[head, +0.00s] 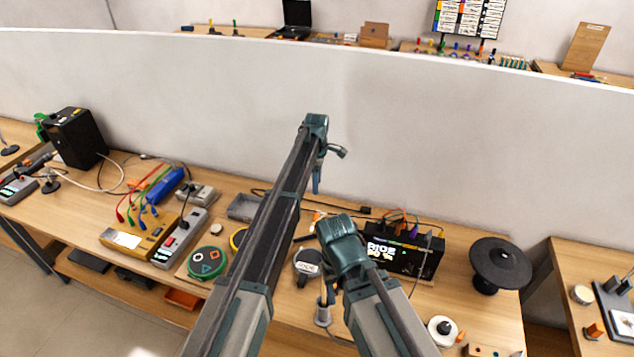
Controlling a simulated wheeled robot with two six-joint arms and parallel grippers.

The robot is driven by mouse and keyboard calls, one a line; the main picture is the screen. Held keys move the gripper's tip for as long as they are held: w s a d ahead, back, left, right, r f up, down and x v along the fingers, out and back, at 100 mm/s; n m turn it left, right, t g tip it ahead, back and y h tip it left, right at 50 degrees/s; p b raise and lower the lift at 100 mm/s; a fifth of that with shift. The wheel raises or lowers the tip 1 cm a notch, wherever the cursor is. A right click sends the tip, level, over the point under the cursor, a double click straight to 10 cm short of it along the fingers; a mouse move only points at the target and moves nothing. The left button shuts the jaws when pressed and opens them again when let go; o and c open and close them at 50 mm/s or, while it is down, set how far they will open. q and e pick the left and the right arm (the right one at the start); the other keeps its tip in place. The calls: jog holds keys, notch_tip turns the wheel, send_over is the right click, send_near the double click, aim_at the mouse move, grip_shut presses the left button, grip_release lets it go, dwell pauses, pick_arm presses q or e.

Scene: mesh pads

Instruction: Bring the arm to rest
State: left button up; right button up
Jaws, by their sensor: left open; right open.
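My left arm reaches up over the workbench (225,190). My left gripper (317,183) hangs from its end, in front of the white partition, and is small in the view. My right arm is lower and nearer.
A white partition (190,110) stands behind the bench. A black box with cables (404,255) and a black disc on a stand (500,264) are at the right. A yellow device (140,236), a grey power strip (180,238) and a black speaker-like box (75,137) are at the left.

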dwell(0.3)
pick_arm(q)
jog(key=s+a+m, duration=0.5)
jog(key=s+a, duration=0.1)
jog(key=s, duration=0.6)
jog(key=s+a+m, duration=0.5)
jog(key=s+m, duration=0.1)
jog(key=s, duration=0.6)
jog(key=s+a+m, duration=0.5)
jog(key=s+a, duration=0.1)
jog(key=s, duration=0.6)
jog(key=s+d+f+m+b, duration=0.2)
jog(key=d+f+b, duration=0.3)
jog(key=f+b, duration=0.2)
jog(key=s+d+f+m+y+b, duration=0.1)
jog(key=s+d+f+m+b, duration=0.1)
jog(key=d+f+b, duration=0.4)
notch_tip(320, 180, down, 2)
jog(key=shift+s+f+b, duration=0.2)
jog(key=shift+s+b, duration=0.15)
jog(key=shift+b, duration=0.9)
